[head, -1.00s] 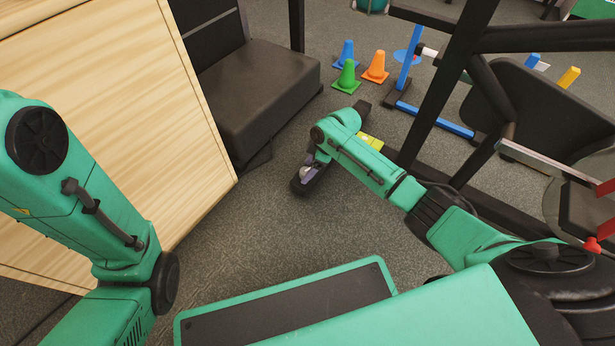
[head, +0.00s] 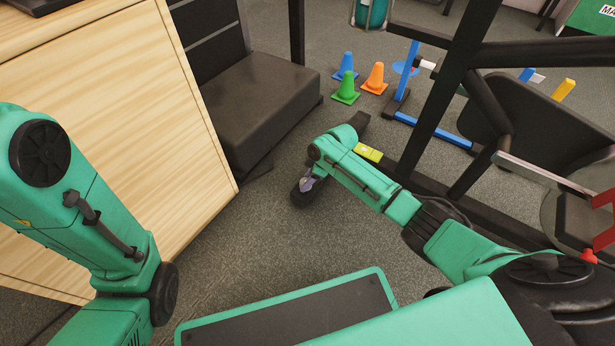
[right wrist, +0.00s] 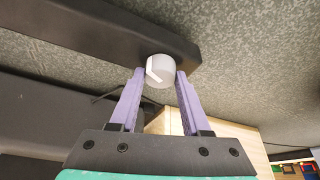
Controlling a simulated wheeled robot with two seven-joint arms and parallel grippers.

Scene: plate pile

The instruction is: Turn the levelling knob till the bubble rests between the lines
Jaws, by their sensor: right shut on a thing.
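The levelling knob (right wrist: 160,71) is a pale grey-white cylinder with a white pointer mark, on a dark bar (right wrist: 100,32) in the right wrist view. My right gripper (right wrist: 159,76) has its two purple fingers shut on the knob's sides. In the head view the right gripper (head: 309,184) is low beside the end of the dark bar, partly hidden by its own arm. A yellow-green level (head: 368,152) lies on the dark frame just beyond my right forearm. Its bubble and lines are too small to make out. My left gripper is out of view; only the left arm shows.
A wooden cabinet (head: 110,110) stands at the left. A dark padded bench (head: 262,100) is behind the gripper. Cones, such as the orange cone (head: 375,78), stand farther back. Black frame posts (head: 445,90) rise close to my right arm. Grey floor is clear in front.

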